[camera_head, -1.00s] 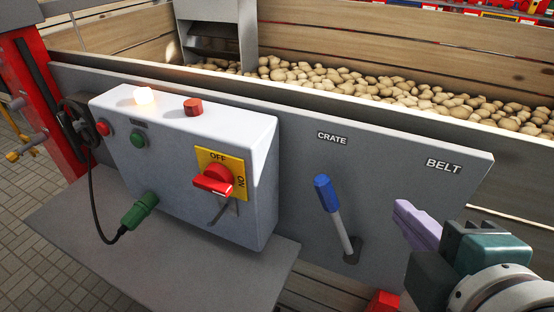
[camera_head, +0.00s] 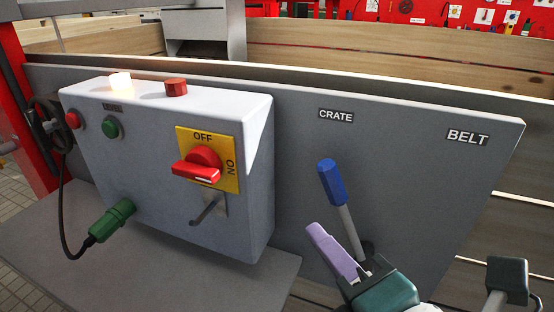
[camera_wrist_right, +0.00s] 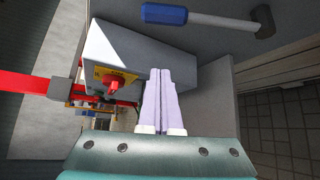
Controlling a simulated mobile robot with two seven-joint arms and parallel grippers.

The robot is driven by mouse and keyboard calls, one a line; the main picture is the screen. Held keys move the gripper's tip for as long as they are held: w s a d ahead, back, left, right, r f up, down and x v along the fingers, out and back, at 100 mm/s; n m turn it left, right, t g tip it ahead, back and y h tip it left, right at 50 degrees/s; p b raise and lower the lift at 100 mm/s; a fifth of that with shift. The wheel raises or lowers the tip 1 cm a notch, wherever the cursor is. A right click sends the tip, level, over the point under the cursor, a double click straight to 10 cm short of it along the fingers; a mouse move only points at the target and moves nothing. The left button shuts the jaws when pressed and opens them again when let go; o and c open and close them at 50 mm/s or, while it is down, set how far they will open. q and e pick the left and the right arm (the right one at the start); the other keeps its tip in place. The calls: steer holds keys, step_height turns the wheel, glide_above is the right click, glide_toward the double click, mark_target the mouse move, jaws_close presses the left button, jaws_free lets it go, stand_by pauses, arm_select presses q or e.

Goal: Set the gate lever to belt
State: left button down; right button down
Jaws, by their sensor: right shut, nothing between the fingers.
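The gate lever (camera_head: 332,183) has a blue grip on a grey rod and rises from a dark pivot on the grey panel. It leans up and left, toward the CRATE label (camera_head: 336,115). The BELT label (camera_head: 467,137) is farther right. My right gripper (camera_head: 318,236) is shut and empty, its pale purple fingers just left of and below the blue grip in the head view. My left gripper is not in view.
A grey control box (camera_head: 175,160) with a red switch on a yellow OFF/ON plate (camera_head: 208,160) stands left of the lever. A green plug (camera_head: 115,218) and cable come from its front. A grey shelf (camera_head: 180,280) lies below.

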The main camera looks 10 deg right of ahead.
mark_target(335, 189)
steer(key=d+b+x, duration=0.1)
steer(key=b+x, duration=0.1)
steer(key=x, duration=0.8)
steer(key=d+p, duration=0.1)
steer(key=s+d+r+p, duration=0.1)
steer(key=p, duration=0.1)
steer(key=shift+d+r, duration=0.3)
steer(key=shift+s+d+r+m+t+y+b, duration=0.2)
steer(key=shift+s+d+m+t+b, duration=0.2)
steer(key=shift+d+b, duration=0.35)
steer(key=shift+s+d+r+m+t+y+b, duration=0.25)
steer(key=shift+s+d+b, duration=0.35)
steer(key=shift+b, duration=0.3)
steer(key=s+d+m+t+b, duration=0.5)
steer(key=s+d+m+b, duration=0.1)
steer(key=d+b, duration=0.4)
steer(key=shift+s+f+m+b, duration=0.3)
steer(key=shift+m+b, duration=0.15)
steer(key=shift+b, duration=0.45)
steer(key=shift+t+h, duration=0.25)
